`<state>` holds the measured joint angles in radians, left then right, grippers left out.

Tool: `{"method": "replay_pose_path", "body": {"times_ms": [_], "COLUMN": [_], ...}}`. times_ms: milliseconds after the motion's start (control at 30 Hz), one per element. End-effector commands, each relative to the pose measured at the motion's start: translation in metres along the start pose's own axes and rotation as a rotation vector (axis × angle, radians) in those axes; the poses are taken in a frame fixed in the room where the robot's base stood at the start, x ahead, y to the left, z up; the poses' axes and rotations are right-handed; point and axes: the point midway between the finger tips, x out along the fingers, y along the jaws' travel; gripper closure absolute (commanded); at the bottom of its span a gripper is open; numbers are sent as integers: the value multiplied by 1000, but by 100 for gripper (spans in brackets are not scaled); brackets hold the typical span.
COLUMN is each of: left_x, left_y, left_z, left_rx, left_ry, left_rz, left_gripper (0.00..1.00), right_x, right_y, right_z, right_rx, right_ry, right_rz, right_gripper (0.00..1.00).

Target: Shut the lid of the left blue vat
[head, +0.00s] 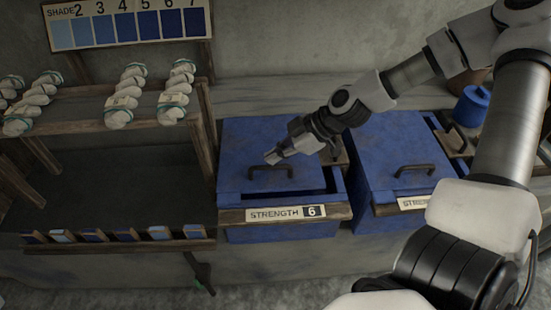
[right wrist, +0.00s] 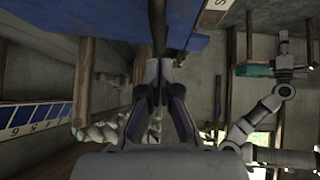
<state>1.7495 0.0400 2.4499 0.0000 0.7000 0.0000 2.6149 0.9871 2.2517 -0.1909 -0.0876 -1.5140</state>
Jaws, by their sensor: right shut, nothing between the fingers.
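The left blue vat (head: 280,233) stands at the middle of the head view, with a "STRENGTH 6" label on its front. Its blue lid (head: 245,150) lies over the vat, with a dark handle (head: 270,168) near the front. A dark strip shows between the lid and the vat's front and right rim; I cannot tell whether the lid is fully seated. My right gripper (head: 272,156) is shut and empty, just above the lid by the handle; contact is unclear. Its closed fingers show in the right wrist view (right wrist: 160,88). My left gripper does not show in the head view.
A second blue vat with its own lid (head: 395,145) and handle stands close on the right. A wooden rack with yarn skeins (head: 122,100) stands at left. A shade chart (head: 130,25) hangs on the wall above. Small colour samples line a wooden strip (head: 120,246) below.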

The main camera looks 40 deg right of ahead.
Motion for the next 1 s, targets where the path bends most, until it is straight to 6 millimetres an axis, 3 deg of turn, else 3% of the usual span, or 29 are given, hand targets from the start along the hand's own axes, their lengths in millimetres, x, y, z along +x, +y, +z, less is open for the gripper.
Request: {"method": "replay_pose_path", "body": {"times_ms": [33, 100, 500, 800, 1000], "left_x": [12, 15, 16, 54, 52], "left_y": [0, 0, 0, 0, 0], "left_z": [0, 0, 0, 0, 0], "left_rx": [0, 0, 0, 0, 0], "left_ry": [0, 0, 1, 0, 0], "left_rz": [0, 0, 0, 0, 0], "left_gripper": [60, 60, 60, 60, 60], "right_x": [9, 11, 12, 41, 40], "right_y": [0, 0, 0, -9, -12], "right_z": [9, 11, 12, 41, 41], "right_rx": [0, -1, -1, 0, 3], "right_ry": [-1, -1, -1, 0, -2], "right_rz": [0, 0, 0, -1, -7], "right_gripper": [100, 100, 100, 100, 100]}}
